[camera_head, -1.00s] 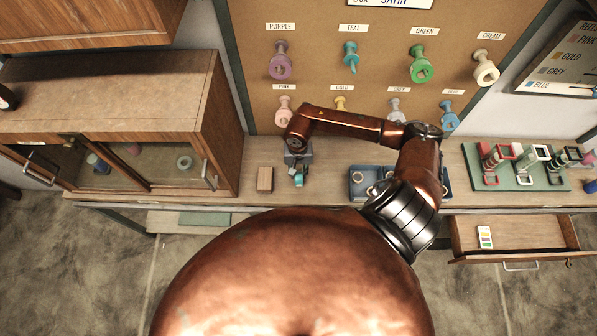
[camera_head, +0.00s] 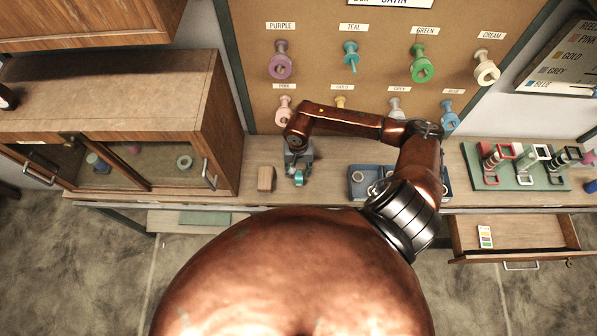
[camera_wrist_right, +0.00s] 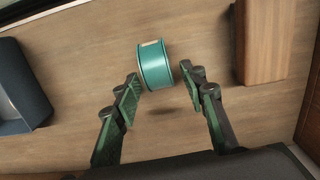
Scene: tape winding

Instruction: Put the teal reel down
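The teal reel (camera_head: 299,179) is at the worktop, left of the blue tray. In the right wrist view the reel (camera_wrist_right: 156,66) is at the fingertips of my right gripper (camera_wrist_right: 162,76), with its teal band facing the camera and a cream edge at the top. The right gripper (camera_head: 297,166) looks open around it: a narrow gap shows between the reel and the right finger, and the left fingertip is very close to the reel or touching. Whether the reel rests fully on the wood is hard to tell. My left gripper is not in view.
A wooden block (camera_head: 266,178) stands just left of the reel. The blue tray (camera_head: 357,190) is to the right, and a green board with frames (camera_head: 515,180) is farther right. A drawer (camera_head: 515,236) stands open below. A pegboard (camera_head: 330,75) with several reels is behind.

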